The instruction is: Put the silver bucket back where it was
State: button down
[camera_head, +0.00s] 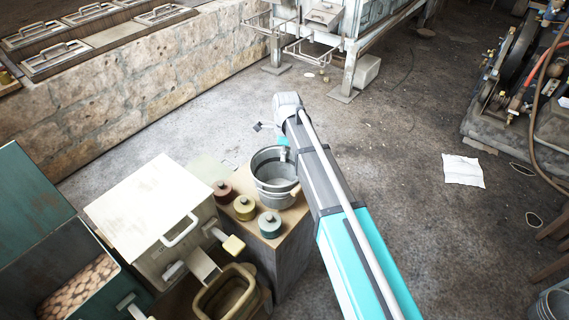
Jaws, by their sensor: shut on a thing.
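The silver bucket (272,184) is upright at the back right corner of a wooden cabinet top (296,217). I cannot tell whether its base touches the wood or hangs just above it. My gripper (283,154) points down at the bucket's far rim, under the end of my arm, and is shut on that rim. The fingertips are small and partly hidden. My arm covers the space just right of the bucket.
Three lidded pots, red (223,191), yellow (244,207) and teal (270,224), stand close left and in front of the bucket. A cream box (150,210) is further left. Open floor with white paper (463,170) lies right; a metal frame (345,85) stands behind.

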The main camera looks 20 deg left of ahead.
jog(key=shift+w+a+f+b, duration=0.1)
jog(key=shift+w+f+b, duration=0.1)
jog(key=shift+f+b, duration=0.8)
jog(key=shift+w+a+f+b, duration=0.1)
jog(key=shift+w+f+b, duration=0.05)
jog(key=shift+f+b, duration=0.85)
jog(key=shift+f, duration=0.1)
jog(key=c, duration=0.8)
grip_release()
notch_tip(320, 180, up, 12)
jog(key=w+p, duration=0.1)
jog(key=p, duration=1.1)
jog(key=shift+w, duration=0.4)
